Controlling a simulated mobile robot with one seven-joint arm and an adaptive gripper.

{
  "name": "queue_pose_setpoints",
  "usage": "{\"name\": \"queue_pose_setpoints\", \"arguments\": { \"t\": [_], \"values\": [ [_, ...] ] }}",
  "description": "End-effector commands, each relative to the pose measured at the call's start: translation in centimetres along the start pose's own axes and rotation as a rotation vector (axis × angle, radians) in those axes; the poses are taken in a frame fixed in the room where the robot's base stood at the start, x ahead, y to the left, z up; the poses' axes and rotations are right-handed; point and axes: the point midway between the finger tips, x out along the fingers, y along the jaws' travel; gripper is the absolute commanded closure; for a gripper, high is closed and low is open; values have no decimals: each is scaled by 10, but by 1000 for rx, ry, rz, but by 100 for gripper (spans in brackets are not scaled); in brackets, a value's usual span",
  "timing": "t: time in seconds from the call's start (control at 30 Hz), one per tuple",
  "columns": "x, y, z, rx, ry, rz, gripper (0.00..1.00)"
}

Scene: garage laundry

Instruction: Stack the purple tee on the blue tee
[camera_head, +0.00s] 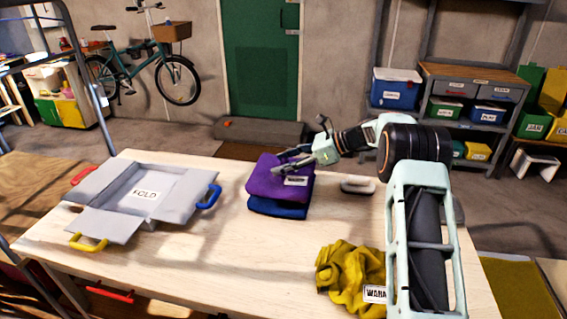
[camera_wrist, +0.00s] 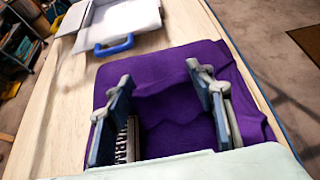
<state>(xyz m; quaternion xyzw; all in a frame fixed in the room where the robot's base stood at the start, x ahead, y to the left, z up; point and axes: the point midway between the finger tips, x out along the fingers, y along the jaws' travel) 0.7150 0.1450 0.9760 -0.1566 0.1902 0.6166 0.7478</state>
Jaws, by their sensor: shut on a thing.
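The purple tee (camera_head: 270,178), a folded bundle, lies on top of the blue tee (camera_head: 280,207) on the table. The blue tee shows only along the front and right side below the purple one. In the wrist view the purple tee (camera_wrist: 185,70) fills the middle and the blue tee cannot be made out. My gripper (camera_head: 280,166) is over the purple tee's upper right part. In the wrist view its two fingers (camera_wrist: 165,125) stand apart with purple cloth between them, shut on the purple tee.
A grey folding board marked FOLD (camera_head: 140,205) with coloured handles lies to the left. A crumpled yellow cloth (camera_head: 350,277) lies at the front right, beside my arm. A small white object (camera_head: 357,186) lies right of the stack. The table (camera_head: 190,260) is bare at front left.

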Motion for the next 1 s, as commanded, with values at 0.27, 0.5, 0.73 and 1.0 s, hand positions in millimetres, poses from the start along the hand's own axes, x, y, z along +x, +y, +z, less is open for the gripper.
{"name": "queue_pose_setpoints", "arguments": {
  "t": [0.27, 0.5, 0.73, 1.0],
  "values": [
    [2, 0, -4, 0, -1, -1, 83],
    [5, 0, -10, 0, -1, -2, 83],
    [5, 0, -10, 0, 0, -1, 35],
    [5, 0, -10, 0, 0, -1, 33]
  ]
}}
